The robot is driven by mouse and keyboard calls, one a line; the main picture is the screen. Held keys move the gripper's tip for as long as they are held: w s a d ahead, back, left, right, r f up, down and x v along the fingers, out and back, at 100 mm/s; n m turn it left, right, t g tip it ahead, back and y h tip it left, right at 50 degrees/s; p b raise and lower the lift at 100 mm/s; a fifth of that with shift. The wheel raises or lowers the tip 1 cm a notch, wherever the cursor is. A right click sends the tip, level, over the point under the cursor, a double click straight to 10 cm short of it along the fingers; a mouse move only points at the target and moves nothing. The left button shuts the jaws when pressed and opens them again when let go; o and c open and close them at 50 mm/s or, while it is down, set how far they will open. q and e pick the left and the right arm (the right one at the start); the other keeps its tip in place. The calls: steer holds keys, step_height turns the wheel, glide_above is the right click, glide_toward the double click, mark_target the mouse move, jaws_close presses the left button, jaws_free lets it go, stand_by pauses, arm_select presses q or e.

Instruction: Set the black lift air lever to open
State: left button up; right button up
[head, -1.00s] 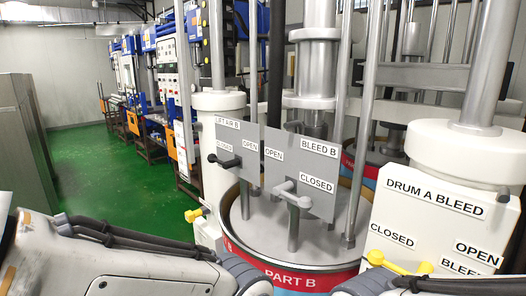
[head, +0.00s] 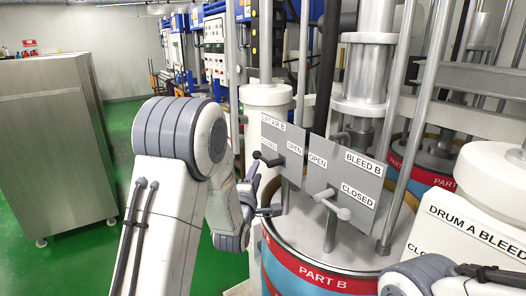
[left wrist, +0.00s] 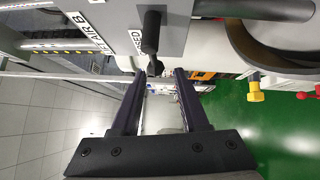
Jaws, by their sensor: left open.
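The black lift air lever (head: 268,159) is on the left grey panel (head: 283,137), labelled LIFT AIR B. Its handle points left, to the side of the partly covered CLOSED label, away from the OPEN label. My left gripper (head: 262,190) is open and empty, just below and left of the lever. In the left wrist view the black lever (left wrist: 150,32) lies just beyond the open fingertips (left wrist: 160,73), not clearly between them. My right gripper is out of view; only part of that arm shows at the lower right.
A grey BLEED B lever (head: 333,204) sits close by on the right panel (head: 346,182), above the PART B drum (head: 322,280). A white DRUM A BLEED block (head: 465,220) stands at right. A steel cabinet (head: 50,150) stands at left, with green floor between.

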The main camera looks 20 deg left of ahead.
mark_target(260, 158)
arm_select(q)
steer(key=shift+w+a+r+n+p, duration=0.15)
steer(key=shift+w+r+n+p, duration=0.15)
steer(key=shift+w+r, duration=0.2)
steer(key=w+p, duration=0.1)
steer(key=w, duration=0.1)
steer(key=w+p, duration=0.1)
steer(key=w, duration=0.2)
steer(key=w+a+r+p, duration=0.1)
steer(key=w, duration=0.2)
steer(key=shift+p, duration=0.35)
steer(key=shift+w+a, duration=0.1)
steer(key=shift+w, duration=0.55)
jaws_close()
